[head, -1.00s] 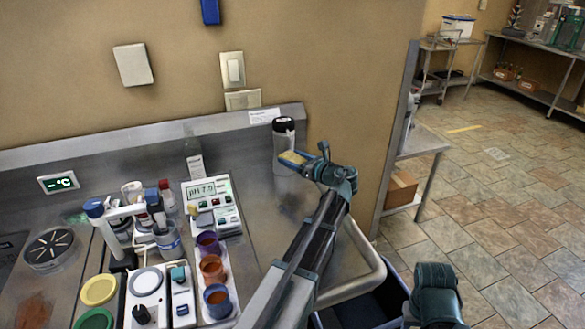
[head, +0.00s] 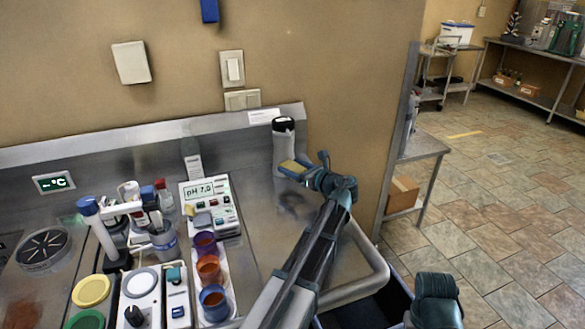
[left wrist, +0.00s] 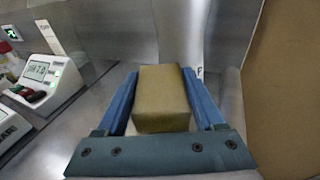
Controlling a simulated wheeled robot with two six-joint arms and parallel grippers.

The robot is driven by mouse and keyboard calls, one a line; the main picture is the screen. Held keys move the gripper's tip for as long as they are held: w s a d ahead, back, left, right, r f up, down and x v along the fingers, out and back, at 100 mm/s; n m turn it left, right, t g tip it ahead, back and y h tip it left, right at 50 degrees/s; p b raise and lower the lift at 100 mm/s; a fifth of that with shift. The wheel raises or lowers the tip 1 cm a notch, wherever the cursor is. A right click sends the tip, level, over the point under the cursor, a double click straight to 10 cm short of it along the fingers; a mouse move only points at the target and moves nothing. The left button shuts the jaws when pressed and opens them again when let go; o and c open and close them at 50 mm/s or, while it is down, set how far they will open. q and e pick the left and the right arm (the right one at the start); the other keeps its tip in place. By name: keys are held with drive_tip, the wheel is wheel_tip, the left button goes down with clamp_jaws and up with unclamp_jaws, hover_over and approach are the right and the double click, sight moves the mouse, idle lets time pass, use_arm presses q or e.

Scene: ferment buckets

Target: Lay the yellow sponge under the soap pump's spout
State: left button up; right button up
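The yellow sponge (head: 290,167) is held in my left gripper (head: 306,172), in front of the soap pump. In the left wrist view the sponge (left wrist: 161,100) sits between the two blue fingers of my left gripper (left wrist: 160,78), which are closed against its sides. The soap pump (head: 281,150) is a steel cylinder with a black top, standing near the back ledge; its spout cannot be made out. The sponge covers part of its lower body in the head view. Part of my right arm (head: 436,300) shows at the bottom right; its fingers are not visible.
A pH meter (head: 205,205) and several coloured cups (head: 208,268) stand left of my left arm. Bottles (head: 163,195) stand farther left. The steel counter (head: 262,215) is bare around the pump. Its raised rim (head: 372,265) bounds the right side.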

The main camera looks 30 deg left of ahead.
use_arm(q)
drive_tip(key=o, duration=0.4)
drive_tip(key=shift+r+p, duration=0.6)
drive_tip(key=shift+r, duration=0.05)
drive_tip(key=p+v, duration=0.1)
drive_tip(key=v, duration=1.1)
drive_tip(key=shift+p, duration=0.4)
drive_tip(key=shift+d+f, duration=0.1)
